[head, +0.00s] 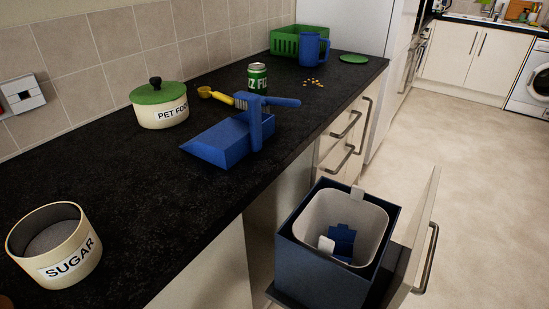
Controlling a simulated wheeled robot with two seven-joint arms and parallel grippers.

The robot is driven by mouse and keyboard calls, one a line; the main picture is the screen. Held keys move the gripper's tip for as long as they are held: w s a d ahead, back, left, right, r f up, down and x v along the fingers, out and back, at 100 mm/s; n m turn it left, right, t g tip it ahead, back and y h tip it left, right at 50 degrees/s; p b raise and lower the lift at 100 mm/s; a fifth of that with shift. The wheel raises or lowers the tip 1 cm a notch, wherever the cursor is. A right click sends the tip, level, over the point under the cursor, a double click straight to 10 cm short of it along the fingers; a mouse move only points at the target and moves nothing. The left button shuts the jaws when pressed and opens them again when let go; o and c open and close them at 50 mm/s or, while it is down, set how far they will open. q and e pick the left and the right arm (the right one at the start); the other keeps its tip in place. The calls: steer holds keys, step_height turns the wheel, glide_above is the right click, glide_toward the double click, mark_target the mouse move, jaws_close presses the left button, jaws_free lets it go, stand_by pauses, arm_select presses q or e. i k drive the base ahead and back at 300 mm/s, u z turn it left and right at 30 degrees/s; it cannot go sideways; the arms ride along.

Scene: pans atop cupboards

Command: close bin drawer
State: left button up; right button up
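The bin drawer is pulled out from under the counter at the lower right. Its cream front panel (415,235) stands out over the floor, with a dark metal bar handle (428,258) on the outer face. Behind the panel, a dark blue bin (312,262) with a pale grey inner liner (372,218) sits in the drawer. Blue and white pieces of rubbish (341,242) lie inside the liner. Neither of my grippers is in view, so their positions relative to the drawer are hidden.
On the dark counter (125,225) stand a sugar pot (70,262), a pet food pot (160,112), a blue dustpan (218,143), a green can (258,78), a blue jug (312,50) and a green basket (284,42). The floor (480,180) right of the drawer is clear.

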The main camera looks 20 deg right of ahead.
mark_target(304, 279)
steer(key=u, duration=0.55)
steer(key=k, duration=1.3)
steer(key=z, duration=0.2)
steer(key=i, duration=0.7)
steer(key=z, duration=1.25)
steer(key=i, duration=0.35)
steer(key=u, duration=0.85)
steer(key=k, duration=0.7)
steer(key=z, duration=0.45)
steer(key=i, duration=0.5)
